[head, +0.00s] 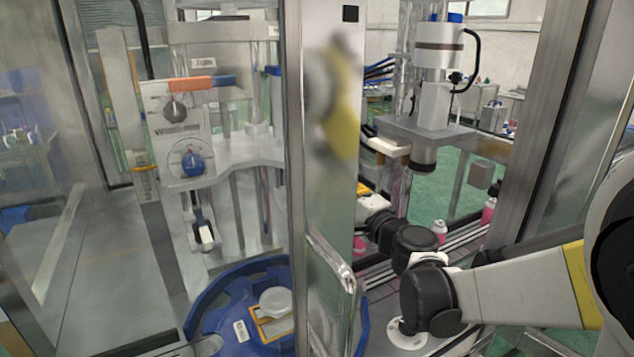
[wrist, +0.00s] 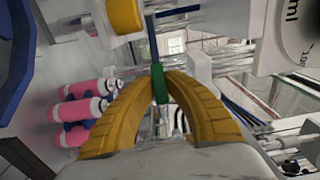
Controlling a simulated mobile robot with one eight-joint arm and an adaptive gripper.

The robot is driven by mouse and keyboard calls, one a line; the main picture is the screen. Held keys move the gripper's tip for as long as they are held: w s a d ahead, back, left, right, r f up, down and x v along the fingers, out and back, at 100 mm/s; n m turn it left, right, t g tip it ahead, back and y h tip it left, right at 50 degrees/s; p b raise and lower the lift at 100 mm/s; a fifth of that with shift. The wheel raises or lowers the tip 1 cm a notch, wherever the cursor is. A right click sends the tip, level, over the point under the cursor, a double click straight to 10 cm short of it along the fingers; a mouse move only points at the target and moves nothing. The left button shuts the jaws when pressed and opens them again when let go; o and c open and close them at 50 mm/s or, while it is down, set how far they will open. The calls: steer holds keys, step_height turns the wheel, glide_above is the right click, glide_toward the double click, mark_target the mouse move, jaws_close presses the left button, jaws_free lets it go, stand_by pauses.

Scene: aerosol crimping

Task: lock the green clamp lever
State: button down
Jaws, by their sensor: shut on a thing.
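In the wrist view, the green clamp lever (wrist: 160,90) stands between the tips of my gripper's two curved yellow fingers. My gripper (wrist: 159,74) is shut on it, with a fingertip touching each side. A thin dark blue bar (wrist: 152,42) runs upward in the picture from the green part. Whether the clamp is locked or unlocked cannot be told from this view. In the head view my arm reaches left behind the metal door post, and I cannot make out my gripper or the green lever there.
Several pink cans with white tops (wrist: 78,110) lie to the left in the wrist view. A yellow round part (wrist: 124,15) is close above the fingers. In the head view, a metal door post (head: 318,60) with a handle (head: 333,262) stands beside my arm, and a blue round fixture (head: 208,298) is left of it.

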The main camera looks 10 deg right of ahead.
steer(key=shift+s+a, duration=0.25)
steer(key=shift+s, duration=0.55)
steer(key=shift+s+a, duration=0.35)
steer(key=shift+s, duration=0.2)
steer(key=shift+s+a, duration=0.3)
steer(key=shift+s, duration=0.2)
steer(key=shift+a, duration=0.1)
steer(key=shift+s+a+p, duration=0.35)
steer(key=shift+s+a, duration=0.5)
steer(key=shift+s, duration=0.15)
steer(key=shift+s+a, duration=0.75)
steer(key=shift+a, duration=0.35)
